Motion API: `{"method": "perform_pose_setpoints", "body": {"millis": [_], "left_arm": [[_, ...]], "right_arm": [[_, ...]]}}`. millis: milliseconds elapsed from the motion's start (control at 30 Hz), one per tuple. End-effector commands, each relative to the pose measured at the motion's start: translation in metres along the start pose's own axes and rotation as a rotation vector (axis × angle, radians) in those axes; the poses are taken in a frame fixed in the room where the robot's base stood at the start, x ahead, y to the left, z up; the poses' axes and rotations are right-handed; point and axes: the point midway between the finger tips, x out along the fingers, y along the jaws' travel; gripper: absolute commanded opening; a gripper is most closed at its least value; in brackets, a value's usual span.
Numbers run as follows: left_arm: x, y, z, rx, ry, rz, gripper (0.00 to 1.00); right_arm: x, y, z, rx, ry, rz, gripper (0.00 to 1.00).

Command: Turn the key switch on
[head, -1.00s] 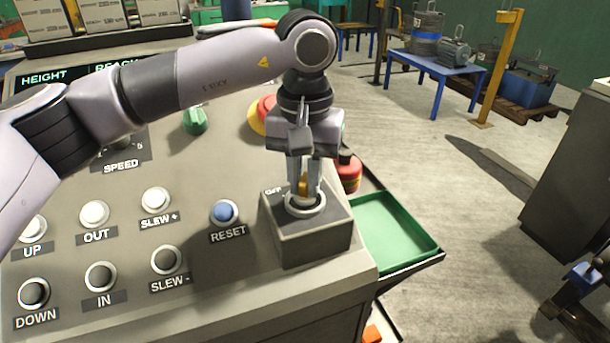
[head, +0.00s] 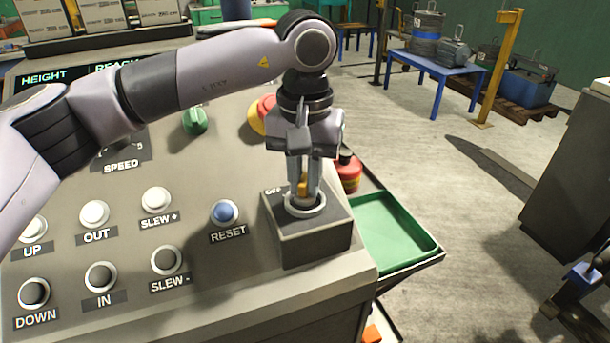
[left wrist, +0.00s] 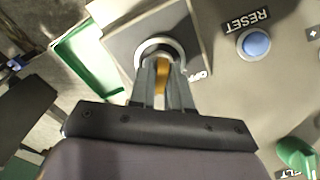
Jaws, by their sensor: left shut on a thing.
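The key switch is a grey box (head: 312,243) at the right end of the console, with a round metal ring (head: 306,207) on top. The yellow key (head: 302,188) stands in the ring. My left gripper (head: 305,190) points down over the ring, its two fingers shut on the key. The left wrist view also shows the yellow key (left wrist: 162,76) between the fingers, inside the ring (left wrist: 160,50). An "OFF" label beside the ring is partly hidden by the gripper in the head view. Any "ON" label is hidden. My right gripper is not in view.
A blue RESET button (head: 224,212) sits left of the switch box, with white and black buttons further left. A red emergency button (head: 267,108) and a green knob (head: 195,120) are behind. A green tray (head: 395,235) hangs at the console's right side.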

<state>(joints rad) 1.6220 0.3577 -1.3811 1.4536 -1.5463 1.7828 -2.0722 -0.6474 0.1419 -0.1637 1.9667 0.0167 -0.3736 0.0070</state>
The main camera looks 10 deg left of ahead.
Motion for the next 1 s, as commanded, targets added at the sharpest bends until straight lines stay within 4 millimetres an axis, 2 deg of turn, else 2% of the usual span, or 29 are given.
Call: {"method": "perform_pose_setpoints", "body": {"millis": [267, 300, 333, 367, 700, 1000], "left_arm": [[-0.002, 0.0, -0.001, -0.002, 0.005, 0.002, 0.0], [-0.002, 0.0, -0.001, -0.002, 0.005, 0.002, 0.27], [-0.002, 0.0, -0.001, -0.002, 0.005, 0.002, 0.37], [-0.002, 0.0, -0.001, -0.002, 0.004, 0.002, 0.41], [-0.005, 0.0, -0.001, -0.001, 0.003, 0.001, 0.41], [-0.051, 0.0, -0.001, -0.001, 0.005, 0.001, 0.41]], "right_arm": [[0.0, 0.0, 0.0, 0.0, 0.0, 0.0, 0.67], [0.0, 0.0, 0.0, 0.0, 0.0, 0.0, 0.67], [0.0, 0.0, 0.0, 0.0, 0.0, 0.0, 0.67], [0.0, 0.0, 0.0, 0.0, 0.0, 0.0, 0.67], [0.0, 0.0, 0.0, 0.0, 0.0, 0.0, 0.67], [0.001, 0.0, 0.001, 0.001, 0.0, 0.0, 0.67]]}}
